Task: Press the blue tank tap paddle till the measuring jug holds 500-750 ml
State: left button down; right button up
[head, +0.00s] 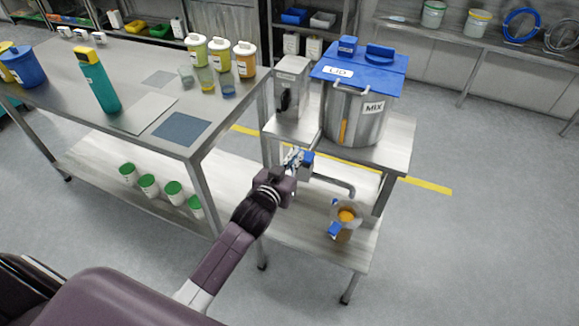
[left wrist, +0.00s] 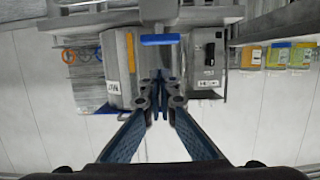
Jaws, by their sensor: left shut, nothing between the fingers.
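The steel tank marked MIX (head: 357,119) stands on the small bench. Its blue tap paddle (head: 308,156) sits low in front of it, and it also shows as a blue bar in the left wrist view (left wrist: 160,40). My left gripper (head: 294,158) is shut and empty, its tips close beside the paddle; I cannot tell whether they touch. Its closed fingers show in the left wrist view (left wrist: 160,85). The measuring jug (head: 346,217) stands on the lower shelf with orange contents and a blue handle; its level is unreadable. My right gripper is out of view.
A grey control box (head: 291,82) stands left of the tank, which has a blue lid (head: 362,61). A bent steel pipe (head: 333,182) runs above the lower shelf. A steel table (head: 140,75) with bottles and jars stands at left. The floor at right is clear.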

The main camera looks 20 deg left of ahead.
pick_arm(q)
jog(key=shift+b+v, duration=0.3)
jog(key=shift+v, duration=2.3)
jog(key=s+f+g, duration=0.2)
jog(key=s+f, duration=0.3)
jog(key=f, duration=0.6)
jog(key=s+f+m+g, duration=0.1)
jog(key=s+f+g, duration=0.3)
jog(key=f, duration=0.8)
jog(key=s+f+g, duration=0.1)
jog(key=s+f, duration=0.5)
jog(key=f, duration=0.5)
jog(key=s+a+f+g, duration=0.1)
jog(key=s+f+g, duration=0.1)
jog(key=s+f, duration=0.4)
jog(key=s+f+g, duration=0.2)
jog(key=s+f, duration=0.4)
jog(key=s, duration=1.1)
jog(key=s+a+f+m+g, duration=0.1)
jog(key=s+f+g, duration=0.2)
jog(key=s+f, duration=0.4)
jog(key=s, duration=0.4)
jog(key=shift+s+a+y, duration=0.2)
jog(key=shift+a+y, duration=0.1)
jog(key=shift+a, duration=0.05)
